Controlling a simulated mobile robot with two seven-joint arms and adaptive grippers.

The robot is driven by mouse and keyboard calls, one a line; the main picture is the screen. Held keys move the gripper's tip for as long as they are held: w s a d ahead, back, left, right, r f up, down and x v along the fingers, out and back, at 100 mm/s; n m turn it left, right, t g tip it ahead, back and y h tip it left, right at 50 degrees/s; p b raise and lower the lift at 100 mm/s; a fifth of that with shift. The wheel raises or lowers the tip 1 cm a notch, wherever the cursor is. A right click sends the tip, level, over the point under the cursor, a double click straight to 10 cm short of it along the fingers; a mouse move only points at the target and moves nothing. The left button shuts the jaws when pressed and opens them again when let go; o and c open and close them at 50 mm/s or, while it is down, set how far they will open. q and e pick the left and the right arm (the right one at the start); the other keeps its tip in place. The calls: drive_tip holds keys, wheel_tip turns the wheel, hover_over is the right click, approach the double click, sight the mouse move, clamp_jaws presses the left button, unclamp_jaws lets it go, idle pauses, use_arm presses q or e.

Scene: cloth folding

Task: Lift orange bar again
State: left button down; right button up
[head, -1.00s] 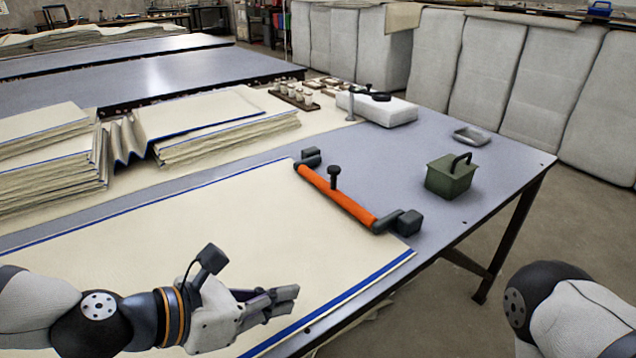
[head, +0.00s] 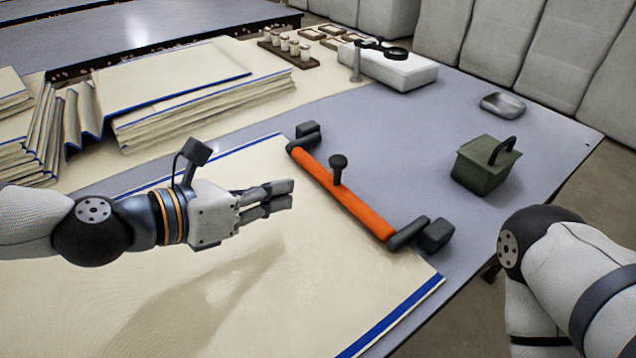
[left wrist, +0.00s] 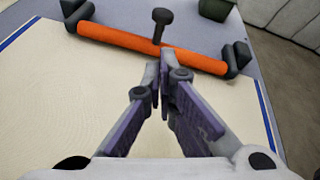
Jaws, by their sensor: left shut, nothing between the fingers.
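The orange bar (head: 343,192) lies across the edge of the cream cloth (head: 300,290), with dark end pieces and a black knob (head: 338,166) standing up near its middle. In the left wrist view the bar (left wrist: 118,38) runs across the top, beyond my fingertips. My left gripper (head: 290,194) is above the cloth, left of the bar, its fingers pointing toward it. It is shut and empty, and it looks apart from the bar. The left wrist view shows the fingertips (left wrist: 163,72) together. My right arm shows at the right edge, but its gripper is out of view.
A green box with a handle (head: 484,166) and a grey dish (head: 502,104) stand on the table right of the bar. A white block (head: 390,68) and a tray of small jars (head: 288,50) are at the back. Folded cloth stacks (head: 200,100) lie at the back left.

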sight(338, 182)
use_arm(q)
drive_tip(key=x, duration=0.8)
drive_tip(key=shift+w+d+f+b, duration=0.15)
drive_tip(key=shift+w+d+b, duration=0.1)
drive_tip(key=shift+b, duration=0.15)
use_arm(e)
drive_tip(key=shift+s+f, duration=0.2)
drive_tip(key=shift+f, duration=0.25)
